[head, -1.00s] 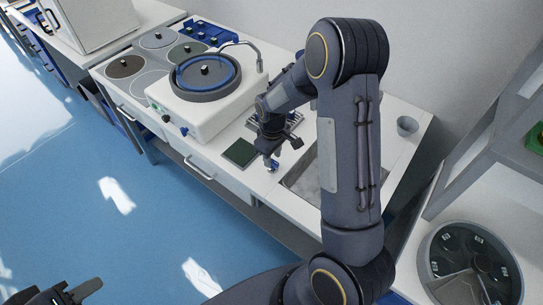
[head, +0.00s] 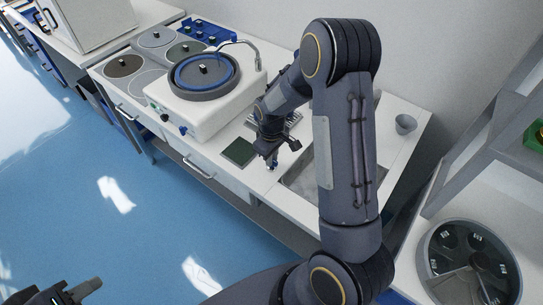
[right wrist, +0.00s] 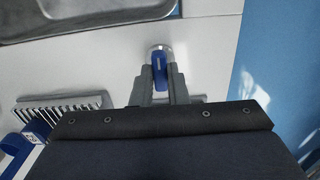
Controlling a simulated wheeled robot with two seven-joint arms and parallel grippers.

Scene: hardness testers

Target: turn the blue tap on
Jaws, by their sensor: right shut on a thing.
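The blue tap handle (right wrist: 160,72) shows in the right wrist view, a blue lever with a pale metal rounded end, on the white counter. My right gripper (right wrist: 161,80) has a finger on each side of the handle and is shut on it. In the head view my right gripper (head: 272,162) reaches down to the counter's front edge, left of the sink; the tap is mostly hidden there. My left gripper (head: 78,293) is at the lower left over the floor, away from the counter; its jaw state is unclear.
A sink basin (head: 302,180) lies right of the tap. A dark green pad (head: 239,152) and a white polishing machine (head: 205,113) are to the left. A grey cup (head: 405,124) stands at the back right. A round case (head: 468,268) is at the lower right.

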